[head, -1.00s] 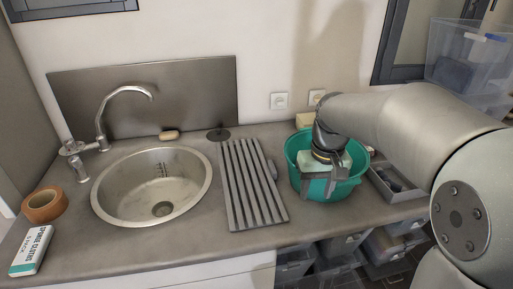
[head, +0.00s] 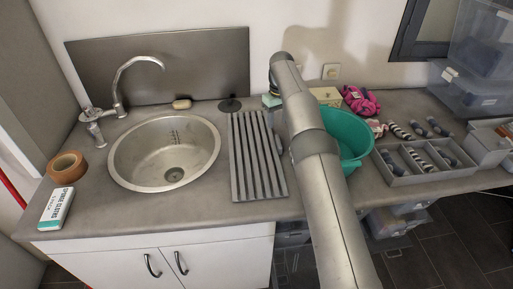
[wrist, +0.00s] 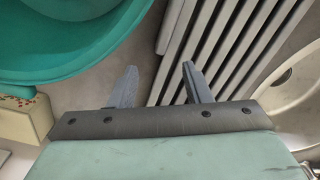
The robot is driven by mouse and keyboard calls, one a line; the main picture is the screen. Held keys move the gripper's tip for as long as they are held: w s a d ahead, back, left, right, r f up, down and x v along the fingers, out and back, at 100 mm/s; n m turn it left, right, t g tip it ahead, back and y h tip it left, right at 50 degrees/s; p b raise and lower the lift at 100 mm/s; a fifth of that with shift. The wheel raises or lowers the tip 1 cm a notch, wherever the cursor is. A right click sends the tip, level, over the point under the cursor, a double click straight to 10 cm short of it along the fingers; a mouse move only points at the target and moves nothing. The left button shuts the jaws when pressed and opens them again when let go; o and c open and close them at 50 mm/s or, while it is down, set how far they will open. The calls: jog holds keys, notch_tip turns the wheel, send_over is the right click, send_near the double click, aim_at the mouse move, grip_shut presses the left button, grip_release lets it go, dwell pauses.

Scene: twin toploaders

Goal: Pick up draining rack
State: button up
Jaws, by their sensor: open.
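The draining rack (head: 258,155) is a grey slatted rack lying flat on the counter, between the sink and the green tub. Its slats also fill the upper right of the wrist view (wrist: 232,45). My gripper (wrist: 160,82) is open and empty, with its two grey fingers apart. In the wrist view the right finger overlaps the near slats and the left finger is over bare counter beside the rack; contact cannot be told. In the head view my arm hides the fingers; only a pale green part of the gripper shows by the wall.
The round sink (head: 165,152) is left of the rack. The green tub (head: 350,138) is close on its right, partly behind my arm. A cream box (head: 325,97) stands behind the tub. A grey divided tray (head: 425,165) lies further right.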

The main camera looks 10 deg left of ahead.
notch_tip(320, 180, down, 6)
jog(key=shift+f, duration=0.1)
grip_shut()
jog(key=shift+a, duration=0.1)
dwell(0.4)
